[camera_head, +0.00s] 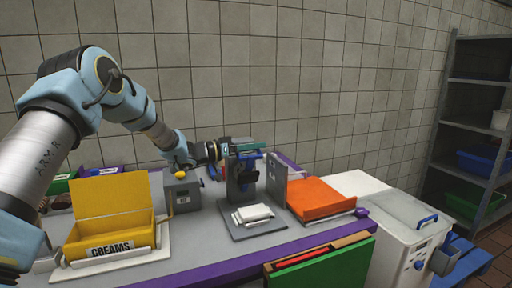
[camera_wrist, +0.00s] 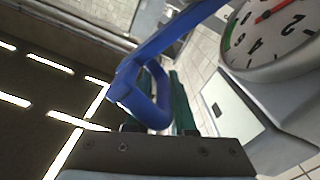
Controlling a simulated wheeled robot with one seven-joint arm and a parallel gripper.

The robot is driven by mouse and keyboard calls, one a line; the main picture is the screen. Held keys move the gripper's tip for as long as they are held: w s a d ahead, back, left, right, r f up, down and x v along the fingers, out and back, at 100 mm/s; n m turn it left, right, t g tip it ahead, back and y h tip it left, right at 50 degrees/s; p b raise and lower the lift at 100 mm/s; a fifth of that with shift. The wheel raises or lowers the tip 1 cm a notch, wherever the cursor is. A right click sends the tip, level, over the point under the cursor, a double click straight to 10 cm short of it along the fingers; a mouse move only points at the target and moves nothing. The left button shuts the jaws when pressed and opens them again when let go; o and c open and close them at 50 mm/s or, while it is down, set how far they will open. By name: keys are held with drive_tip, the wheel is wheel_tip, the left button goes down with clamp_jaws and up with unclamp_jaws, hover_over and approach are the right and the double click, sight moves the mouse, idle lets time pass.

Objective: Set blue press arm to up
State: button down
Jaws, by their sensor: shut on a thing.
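The press (camera_head: 240,180) stands on the table near the back wall, a dark upright frame on a grey base plate. Its blue press arm (camera_head: 249,154) shows near the top of the frame, partly hidden by my gripper (camera_head: 236,149). In the wrist view the blue press arm (camera_wrist: 172,40) runs down from the upper right and ends in a looped handle (camera_wrist: 157,100). White slabs (camera_head: 252,213) lie on the press base.
A round dial gauge (camera_wrist: 268,35) is close beside the press arm in the wrist view. A grey upright panel (camera_head: 277,179) and an orange box (camera_head: 315,198) stand right of the press. A yellow creams box (camera_head: 110,228) and grey button box (camera_head: 183,194) stand left.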

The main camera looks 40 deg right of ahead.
drive_tip(key=c, duration=0.9)
unclamp_jaws()
drive_tip(key=shift+w+a+f, duration=0.1)
drive_tip(key=shift+w+f, duration=0.1)
drive_tip(key=shift+f, duration=0.55)
drive_tip(key=shift+o, duration=0.3)
drive_tip(key=shift+r, duration=0.1)
drive_tip(key=shift+r, duration=0.15)
drive_tip(key=b+v, duration=0.3)
drive_tip(key=v, duration=0.7)
drive_tip(key=shift+a+b, duration=0.35)
drive_tip(key=shift+r, duration=0.1)
